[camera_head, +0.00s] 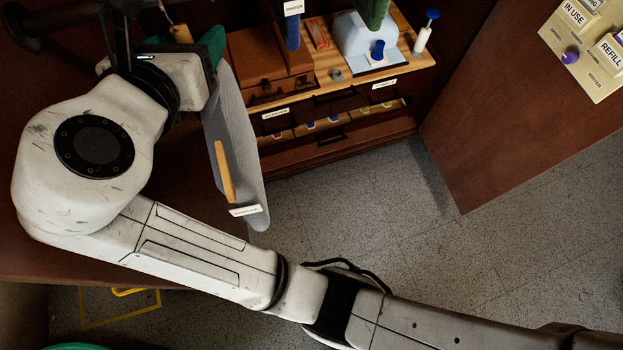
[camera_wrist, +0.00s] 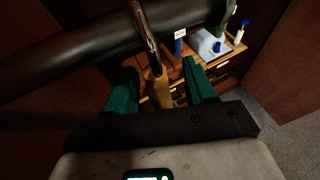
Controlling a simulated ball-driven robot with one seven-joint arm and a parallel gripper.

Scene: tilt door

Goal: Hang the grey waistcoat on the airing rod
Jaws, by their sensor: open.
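The grey waistcoat (camera_head: 240,140) hangs down in the head view, beside my wrist, with a white label (camera_head: 245,211) and a wooden strip on it. My gripper (camera_wrist: 160,85) is open, its green fingers on either side of the wooden hanger neck (camera_wrist: 158,92), apparently without clamping it. A metal hook (camera_wrist: 146,35) rises from the neck across the dark airing rod (camera_wrist: 85,52); its top leaves the wrist view, so I cannot tell whether it rests over the rod. In the head view, my gripper (camera_head: 182,42) is partly hidden behind my wrist, and the rod (camera_head: 60,22) shows at top left.
A wooden shelf unit (camera_head: 335,90) with drawers, a blue-white object (camera_head: 368,40) and a bottle (camera_head: 425,32) stands behind. A brown panel (camera_head: 520,130) with a switch plate (camera_head: 590,50) is at right. The speckled floor (camera_head: 370,220) is clear in the middle.

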